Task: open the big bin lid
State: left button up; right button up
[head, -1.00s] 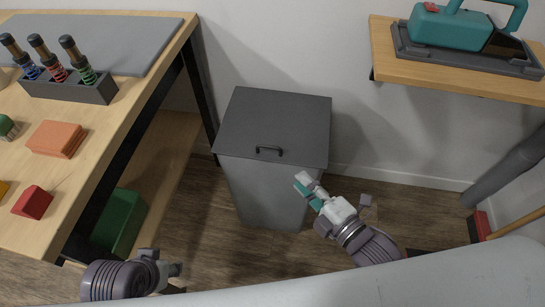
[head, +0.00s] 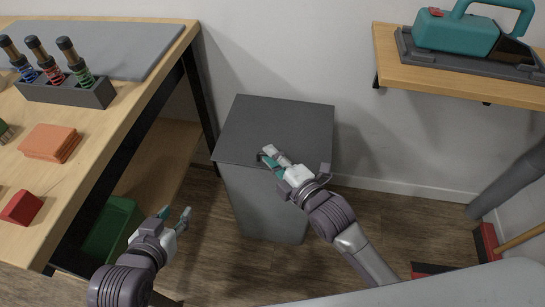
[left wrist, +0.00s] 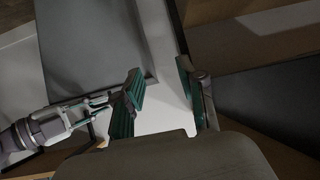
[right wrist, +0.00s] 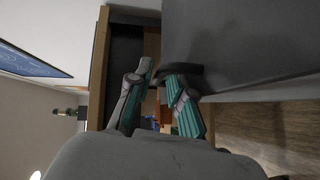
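The big bin (head: 265,210) is a grey box standing on the floor. Its dark grey lid (head: 285,118) lies flat and closed on top. The dark handle (head: 262,155) at the lid's front edge is partly hidden by my right gripper (head: 272,157). In the right wrist view the handle (right wrist: 190,71) reaches close to the tips of my right gripper (right wrist: 158,74). A gap shows between the fingers; I cannot tell whether they touch the handle. My left gripper (head: 176,214) is open and empty, left of the bin; its parted fingers (left wrist: 160,75) show in the left wrist view.
A wooden workbench (head: 150,85) with a grey mat stands left of the bin. A green crate (head: 112,230) sits beneath it. A wall shelf (head: 470,82) holding a teal tool is at the upper right.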

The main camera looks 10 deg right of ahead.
jog(key=shift+c, duration=0.4)
grip_shut()
